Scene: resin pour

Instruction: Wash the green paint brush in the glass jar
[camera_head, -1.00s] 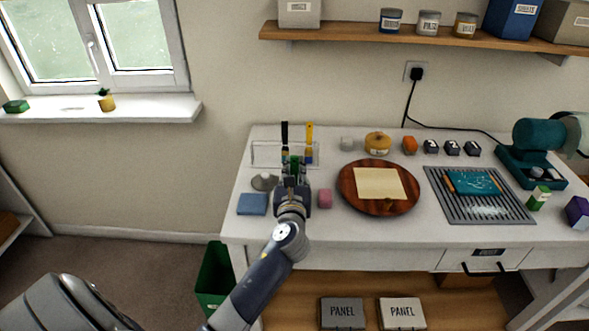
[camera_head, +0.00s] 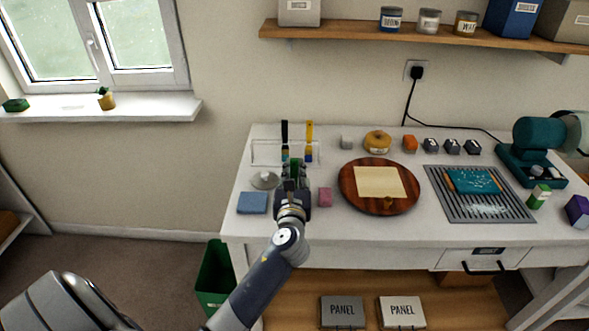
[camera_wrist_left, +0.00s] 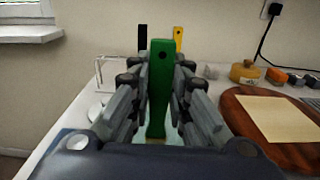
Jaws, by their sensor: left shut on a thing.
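My left gripper (camera_head: 295,175) is shut on the green paint brush (camera_wrist_left: 160,85), which stands upright between its fingers over the left part of the table. The brush's green handle also shows in the head view (camera_head: 296,163). Its bristle end is hidden. The glass jar cannot be made out clearly; a pale greenish patch shows around the brush's lower end in the wrist view, and I cannot tell whether the brush is inside the jar. My right gripper is not in view.
Behind the gripper, a black brush (camera_head: 285,136) and a yellow brush (camera_head: 309,138) stand at a wire rack (camera_head: 262,143).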

